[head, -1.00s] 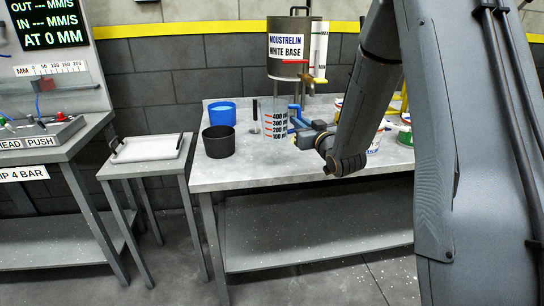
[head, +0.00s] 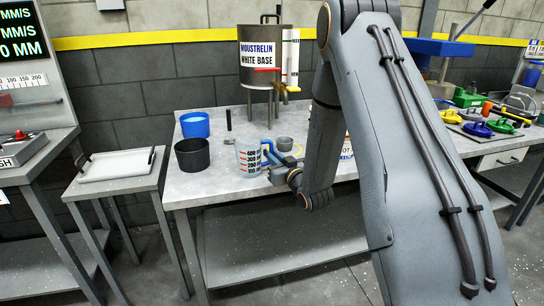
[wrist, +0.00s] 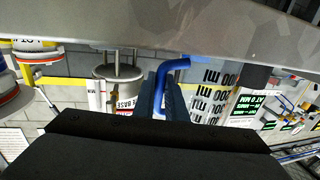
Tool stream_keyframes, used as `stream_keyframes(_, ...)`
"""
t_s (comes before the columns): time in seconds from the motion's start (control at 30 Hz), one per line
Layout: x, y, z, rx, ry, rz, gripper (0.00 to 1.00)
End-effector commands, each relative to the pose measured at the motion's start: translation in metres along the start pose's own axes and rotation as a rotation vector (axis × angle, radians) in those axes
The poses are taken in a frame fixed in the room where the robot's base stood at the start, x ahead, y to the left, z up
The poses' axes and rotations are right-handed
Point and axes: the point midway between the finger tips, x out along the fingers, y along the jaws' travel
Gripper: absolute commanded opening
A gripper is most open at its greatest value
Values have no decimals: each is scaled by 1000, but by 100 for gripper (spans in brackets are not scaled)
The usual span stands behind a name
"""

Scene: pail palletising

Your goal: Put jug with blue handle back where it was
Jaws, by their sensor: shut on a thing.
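My gripper (head: 276,165) is shut on the handle from the right side. In the wrist view, which is upside down, the blue handle (wrist: 174,66) runs between my fingers, and the jug's marked wall (wrist: 212,92) is to the right. The fingertips are partly hidden in the head view.
A side table with a white tray (head: 117,164) stands left. My arm hides the bench's right part.

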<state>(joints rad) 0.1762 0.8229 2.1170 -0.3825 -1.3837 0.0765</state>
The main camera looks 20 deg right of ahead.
Motion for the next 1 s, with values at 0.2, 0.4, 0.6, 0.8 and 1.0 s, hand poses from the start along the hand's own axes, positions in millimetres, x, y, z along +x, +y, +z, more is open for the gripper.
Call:
stream_keyframes(0.2,0,0,2,-1,2,0,0)
stream_keyframes(0.4,0,0,6,0,1,0,0)
stream_keyframes(0.6,0,0,5,0,1,1,30)
stream_keyframes(0.8,0,0,5,0,1,1,30)
stream_keyframes(1.0,-9,1,3,1,-2,2,30)
